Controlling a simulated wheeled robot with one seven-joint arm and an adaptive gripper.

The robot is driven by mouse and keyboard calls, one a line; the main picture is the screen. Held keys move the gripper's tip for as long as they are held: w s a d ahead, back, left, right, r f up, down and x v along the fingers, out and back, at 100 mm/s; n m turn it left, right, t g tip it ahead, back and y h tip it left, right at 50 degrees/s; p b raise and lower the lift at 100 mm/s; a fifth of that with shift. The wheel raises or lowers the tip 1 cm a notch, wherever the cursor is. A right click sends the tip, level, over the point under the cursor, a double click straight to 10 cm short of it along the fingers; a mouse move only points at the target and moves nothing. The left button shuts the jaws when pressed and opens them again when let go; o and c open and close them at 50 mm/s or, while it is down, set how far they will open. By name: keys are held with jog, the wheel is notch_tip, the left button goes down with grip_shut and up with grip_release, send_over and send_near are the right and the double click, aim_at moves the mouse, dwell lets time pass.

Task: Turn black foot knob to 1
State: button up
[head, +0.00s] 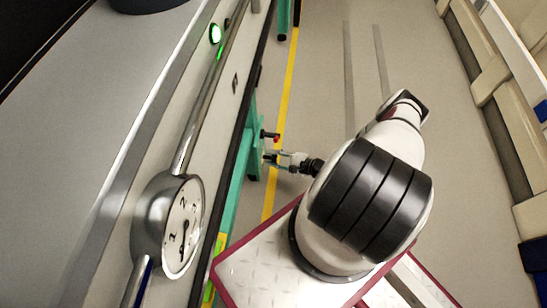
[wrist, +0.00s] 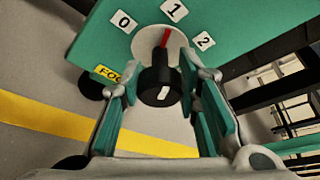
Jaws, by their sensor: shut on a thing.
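The black foot knob (wrist: 158,82) sits on a round pale dial plate on a green panel (wrist: 240,22) in the wrist view. It has a white mark on its front face. A red pointer (wrist: 165,38) above it points up towards the label 1 (wrist: 174,9). The label 0 (wrist: 123,21) is to the left and the label 2 (wrist: 204,40) to the right. My gripper (wrist: 160,88) has its fingers on both sides of the knob and is shut on it. In the head view my gripper (head: 272,158) reaches the green frame (head: 247,158) low down; the knob is hard to make out there.
A yellow label (wrist: 107,73), partly hidden, is on the panel's edge. A yellow floor line (head: 287,85) runs past the frame. A large round gauge (head: 183,225) and a rail are at left in the head view. The floor beyond my arm is clear.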

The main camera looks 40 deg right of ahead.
jog(key=o, duration=1.2)
jog(key=shift+s+d, duration=0.1)
jog(key=v, duration=1.1)
jog(key=shift+s+d, duration=0.15)
jog(key=shift+s, duration=0.2)
